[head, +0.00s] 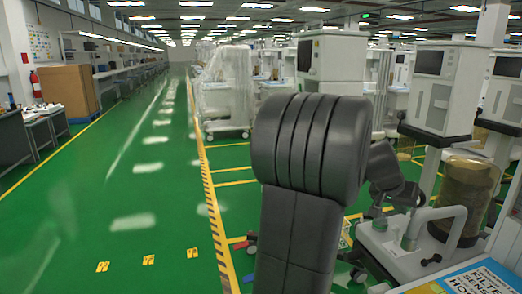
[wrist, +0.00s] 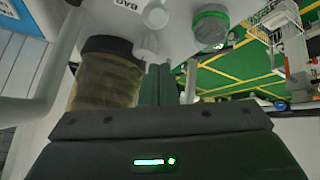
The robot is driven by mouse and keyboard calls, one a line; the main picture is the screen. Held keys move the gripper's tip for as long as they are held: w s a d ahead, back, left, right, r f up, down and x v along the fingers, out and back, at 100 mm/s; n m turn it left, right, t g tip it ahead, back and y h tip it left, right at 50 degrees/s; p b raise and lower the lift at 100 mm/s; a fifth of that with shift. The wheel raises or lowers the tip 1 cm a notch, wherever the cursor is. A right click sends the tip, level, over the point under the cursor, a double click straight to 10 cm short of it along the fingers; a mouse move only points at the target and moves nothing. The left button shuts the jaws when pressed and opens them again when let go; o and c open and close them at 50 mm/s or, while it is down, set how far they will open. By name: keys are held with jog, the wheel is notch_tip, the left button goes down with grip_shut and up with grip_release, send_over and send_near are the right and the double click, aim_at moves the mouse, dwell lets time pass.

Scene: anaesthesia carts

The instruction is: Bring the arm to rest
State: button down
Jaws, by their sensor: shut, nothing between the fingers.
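My arm (head: 310,160) rises large and dark grey through the middle of the head view, bent over at a rounded joint. Its far end shows partly behind that joint, beside the near cart at the right. My gripper (wrist: 158,72) shows in the wrist view as dark fingers, shut and empty. The near cart's amber canister (wrist: 105,80) with a dark lid is left of the fingers in the wrist view; the canister also shows in the head view (head: 464,200). Whether the fingers touch the cart cannot be told.
The near cart has a pale top (head: 385,236), a grey tube handle (head: 440,222) and a blue-and-white label (head: 478,280). More anaesthesia carts (head: 438,88) stand behind. A clear green aisle (head: 140,190) lies at the left, edged by a yellow-black line (head: 211,195).

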jog(key=s+a+r+h+b, duration=0.1)
jog(key=s+a+r+b, duration=0.1)
jog(key=a+b, duration=0.3)
jog(key=s+a+r+t+h+b, duration=0.1)
jog(key=s+a+r+h+b, duration=0.1)
jog(key=s+a+r+b, duration=0.1)
jog(key=s+a+b, duration=0.1)
jog(key=a+b, duration=0.1)
jog(key=b, duration=0.1)
jog(key=shift+s, duration=0.3)
dwell(0.7)
jog(key=shift+a, duration=0.2)
